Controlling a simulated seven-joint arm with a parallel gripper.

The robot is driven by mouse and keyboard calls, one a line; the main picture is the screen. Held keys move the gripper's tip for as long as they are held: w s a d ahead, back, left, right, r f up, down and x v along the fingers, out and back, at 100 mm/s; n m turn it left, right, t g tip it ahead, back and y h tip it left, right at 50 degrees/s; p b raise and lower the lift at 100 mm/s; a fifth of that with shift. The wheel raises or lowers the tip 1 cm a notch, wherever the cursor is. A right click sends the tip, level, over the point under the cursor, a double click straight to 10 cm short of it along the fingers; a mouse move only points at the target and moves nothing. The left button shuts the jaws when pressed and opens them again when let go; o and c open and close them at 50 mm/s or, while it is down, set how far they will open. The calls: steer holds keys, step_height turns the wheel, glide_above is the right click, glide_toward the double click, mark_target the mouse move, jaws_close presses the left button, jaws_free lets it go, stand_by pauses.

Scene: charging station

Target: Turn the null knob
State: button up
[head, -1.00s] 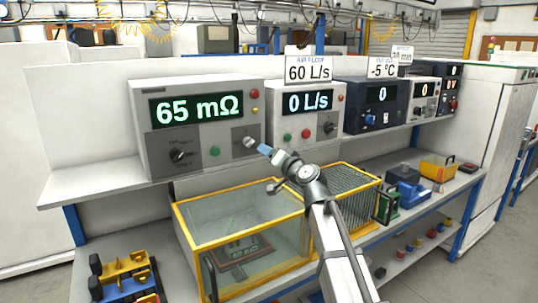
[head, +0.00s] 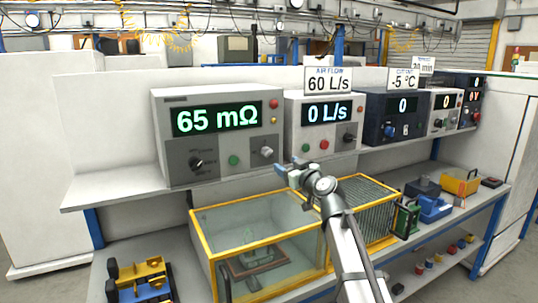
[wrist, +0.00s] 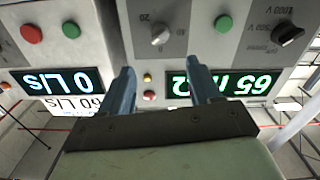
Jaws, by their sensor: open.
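The silver-grey knob (head: 266,152) is on a dark panel at the lower right of the meter (head: 215,160) that reads 65 mΩ. I take it as the null knob, but its label is unreadable. In the wrist view, which is upside down, the knob (wrist: 160,34) sits beyond the fingertips, roughly centred between them. My gripper (head: 287,168) is open and empty, just right of and below the knob in the head view. The two blue fingers (wrist: 157,68) are spread apart, with no visible contact with the knob.
A black selector knob (head: 196,163) and a green button (head: 234,160) are on the same meter. The air-flow unit (head: 322,128), reading 0 L/s, stands close on the right. A yellow-framed glass box (head: 204,244) is below the shelf.

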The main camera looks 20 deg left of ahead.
mark_target(270, 153)
steer(key=x, duration=1.4)
steer(key=shift+c, duration=0.2)
steer(key=c, duration=1)
steer(key=m, duration=0.4)
steer(key=shift+d+m, duration=0.1)
steer(key=shift+m, duration=2.4)
